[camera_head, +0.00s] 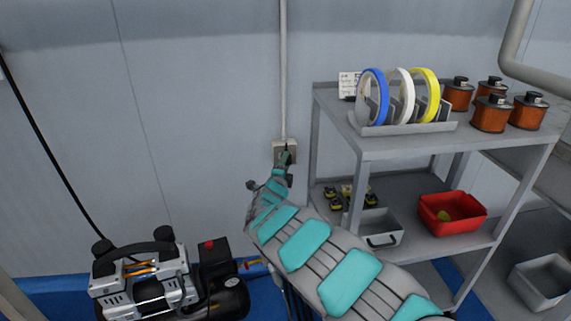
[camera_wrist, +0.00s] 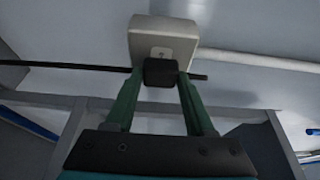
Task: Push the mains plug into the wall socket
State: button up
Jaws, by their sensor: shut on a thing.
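The wall socket (camera_head: 280,146) is a pale box on the wall at the foot of a vertical conduit. In the wrist view the socket (camera_wrist: 180,30) is straight ahead, with a light plate facing me. The mains plug (camera_wrist: 160,71) is a small black block between my green fingertips. My gripper (camera_wrist: 161,78) is shut on the plug. The plug is in front of the plate's lower part and hides some of it. I cannot tell whether its pins are in the socket. In the head view my gripper (camera_head: 286,160) is at the socket and largely hides the plug.
A grey shelf unit (camera_head: 361,147) stands close to the right, with coloured spools (camera_head: 375,97), copper coils (camera_head: 492,114) and a red bin (camera_head: 452,212). A compressor (camera_head: 165,283) is on the floor at left. A dark cable (camera_wrist: 70,67) runs left in the wrist view.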

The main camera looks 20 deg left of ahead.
jog(key=shift+w+a, duration=0.25)
jog(key=shift+w, duration=0.1)
dwell(0.4)
jog(key=o, duration=1.3)
jog(key=shift+c, duration=0.2)
jog(key=s+d+b, duration=0.1)
jog(key=s, duration=0.6)
jog(key=shift+s+d, duration=0.2)
jog(key=shift+s, duration=0.15)
